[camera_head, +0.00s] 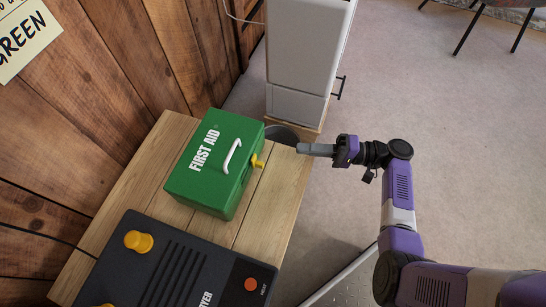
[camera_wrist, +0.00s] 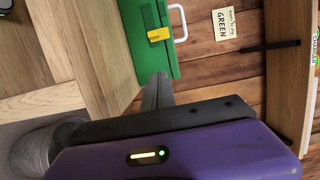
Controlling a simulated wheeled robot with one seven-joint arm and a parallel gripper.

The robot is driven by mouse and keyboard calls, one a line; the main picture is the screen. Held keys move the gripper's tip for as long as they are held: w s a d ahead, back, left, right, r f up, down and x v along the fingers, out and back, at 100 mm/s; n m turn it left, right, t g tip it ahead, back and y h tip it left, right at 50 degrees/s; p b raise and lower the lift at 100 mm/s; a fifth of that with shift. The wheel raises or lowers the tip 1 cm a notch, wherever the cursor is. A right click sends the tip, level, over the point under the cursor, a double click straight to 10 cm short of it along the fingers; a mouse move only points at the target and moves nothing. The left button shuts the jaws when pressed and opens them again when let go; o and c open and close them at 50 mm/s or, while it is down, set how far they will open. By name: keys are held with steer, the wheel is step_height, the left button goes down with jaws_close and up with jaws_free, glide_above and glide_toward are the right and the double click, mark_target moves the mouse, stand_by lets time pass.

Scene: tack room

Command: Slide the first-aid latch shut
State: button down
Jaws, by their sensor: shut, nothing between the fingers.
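The green first-aid box (camera_head: 214,163) with a white handle stands upright on the wooden table. Its yellow latch (camera_head: 257,162) sticks out on the side facing my arm. My gripper (camera_head: 301,149) is shut and empty, to the right of the latch, with a gap between them in the head view. In the wrist view, the box (camera_wrist: 143,38) is at the top and its yellow latch (camera_wrist: 159,34) lies beyond my shut fingertips (camera_wrist: 160,77). I cannot tell how far the latch is slid along its track.
A black device (camera_head: 176,262) with yellow knobs and an orange button is at the near end of the wooden table (camera_head: 272,208). A white cabinet (camera_head: 300,60) stands behind, with a grey bin (camera_head: 283,134) near the table. A plank wall is at left. Open floor lies at right.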

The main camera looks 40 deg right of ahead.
mark_target(258, 162)
steer(key=b+x, duration=0.1)
steer(key=x, duration=0.7)
steer(key=shift+a+f, duration=0.1)
steer(key=shift+a, duration=0.1)
steer(key=shift+s+a, duration=0.85)
steer(key=shift+a, duration=0.05)
steer(key=shift+s+a, duration=0.35)
steer(key=shift+a, duration=0.15)
steer(key=shift+a, duration=0.1)
steer(key=s+a+p, duration=0.1)
steer(key=a, duration=0.1)
steer(key=s+a+p, duration=0.1)
steer(key=s+a, duration=0.1)
steer(key=shift+s+a, duration=0.2)
steer(key=shift+a, duration=0.05)
